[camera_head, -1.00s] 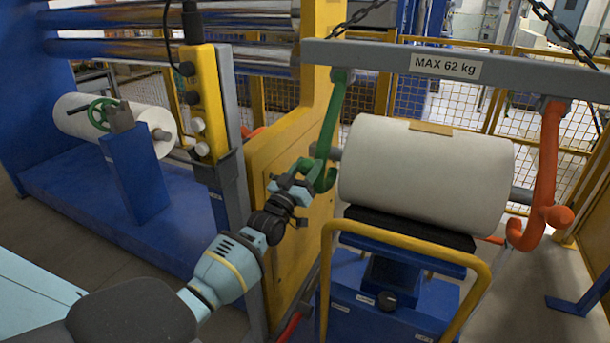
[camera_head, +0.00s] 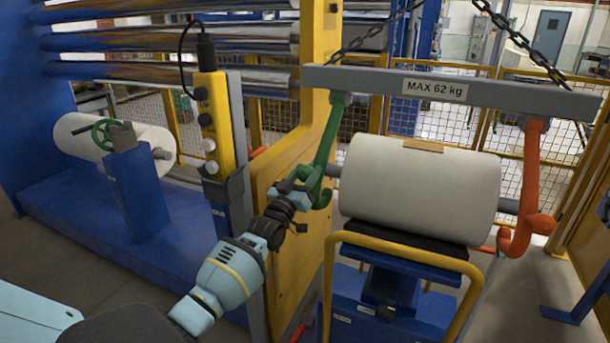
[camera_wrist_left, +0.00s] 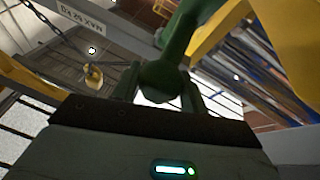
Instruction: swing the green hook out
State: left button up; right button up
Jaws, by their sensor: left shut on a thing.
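The green hook (camera_head: 328,145) hangs from the left end of the grey beam (camera_head: 451,87), which is labelled MAX 62 kg. My left gripper (camera_head: 303,184) is shut on the green hook near its curled lower end. The orange hook (camera_head: 529,185) hangs at the beam's right end. My right gripper is not in view.
The roll rests on a blue cart (camera_head: 390,285) with a yellow handle (camera_head: 407,254). A yellow machine frame (camera_head: 290,210) stands close behind my left arm. A yellow control box (camera_head: 214,125) is left of it. Chains (camera_head: 520,42) hold the beam.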

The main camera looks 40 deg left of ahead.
pick_arm(q)
jog(key=o, duration=1.1)
jog(key=shift+r, duration=0.5)
jog(key=shift+c, duration=0.2)
jog(key=o, duration=0.3)
jog(key=shift+f, duration=0.25)
jog(key=shift+s+d+f, duration=0.1)
jog(key=shift+s+f, duration=0.1)
jog(key=shift+s, duration=0.05)
jog(key=shift+v, duration=3.6)
jog(key=shift+r, duration=0.1)
